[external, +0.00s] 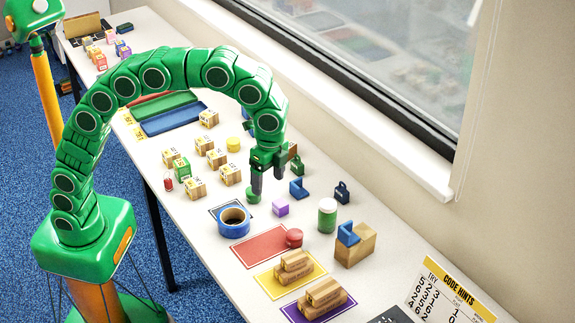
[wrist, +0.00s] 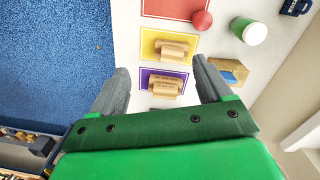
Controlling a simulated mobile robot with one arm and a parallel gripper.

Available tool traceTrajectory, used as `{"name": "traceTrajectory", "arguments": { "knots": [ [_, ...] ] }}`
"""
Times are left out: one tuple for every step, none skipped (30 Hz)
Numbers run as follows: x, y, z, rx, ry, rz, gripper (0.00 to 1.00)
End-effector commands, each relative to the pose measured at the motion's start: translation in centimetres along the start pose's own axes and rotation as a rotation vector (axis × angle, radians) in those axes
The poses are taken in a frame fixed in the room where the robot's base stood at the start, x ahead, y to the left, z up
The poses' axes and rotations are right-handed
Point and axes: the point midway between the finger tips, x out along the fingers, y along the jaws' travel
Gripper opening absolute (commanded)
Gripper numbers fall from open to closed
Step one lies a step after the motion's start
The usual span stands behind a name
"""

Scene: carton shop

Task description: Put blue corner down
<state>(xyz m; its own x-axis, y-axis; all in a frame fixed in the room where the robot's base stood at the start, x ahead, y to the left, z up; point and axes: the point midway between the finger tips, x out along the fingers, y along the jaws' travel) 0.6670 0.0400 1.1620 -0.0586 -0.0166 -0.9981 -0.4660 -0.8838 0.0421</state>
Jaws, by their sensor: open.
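A blue corner piece (external: 348,234) rests on top of a wooden block (external: 357,249) at the right of the table. In the wrist view the wooden block (wrist: 240,69) shows just right of the right finger, with some blue (wrist: 228,77) on it, partly hidden by the finger. Another blue L-shaped piece (external: 298,188) stands on the table to the right of my gripper (external: 268,178). My gripper points down over the middle of the table, its fingers apart. In the wrist view nothing is held between the fingertips (wrist: 163,78).
Red (external: 245,250), yellow (external: 266,288) and purple (external: 290,313) mats line the near edge, the last two bearing wooden pieces. The window wall bounds the far side.

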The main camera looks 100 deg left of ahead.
Motion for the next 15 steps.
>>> {"name": "traceTrajectory", "arguments": {
  "knots": [
    [-0.4, 0.8, 1.0, -0.010, 0.001, -0.001, 0.78],
    [-0.5, 1.3, 1.6, -0.019, -0.002, 0.001, 0.78],
    [-0.5, 1.9, 2.4, -0.029, -0.007, 0.004, 0.78],
    [-0.6, 2.4, 3.0, -0.037, -0.008, 0.004, 0.78],
    [-0.8, 2.8, 3.5, -0.046, -0.008, 0.004, 0.78],
    [-0.8, 3.4, 4.3, -0.056, -0.011, 0.005, 0.78],
    [-0.7, 3.9, 5.0, -0.064, -0.015, 0.007, 0.78],
    [-0.7, 4.4, 5.6, -0.073, -0.017, 0.008, 0.78],
    [-0.9, 5.0, 6.4, -0.083, -0.016, 0.007, 0.78],
    [-0.9, 5.4, 7.0, -0.091, -0.017, 0.007, 0.78],
    [-0.8, 5.9, 7.6, -0.100, -0.020, 0.008, 0.78],
    [-0.7, 6.5, 8.4, -0.110, -0.023, 0.009, 0.78],
    [-0.7, 6.9, 9.0, -0.119, -0.023, 0.009, 0.78],
    [-0.8, 7.4, 9.7, -0.128, -0.023, 0.008, 0.78],
    [-0.6, 8.0, 10.6, -0.138, -0.028, 0.010, 0.78]
  ]
}}
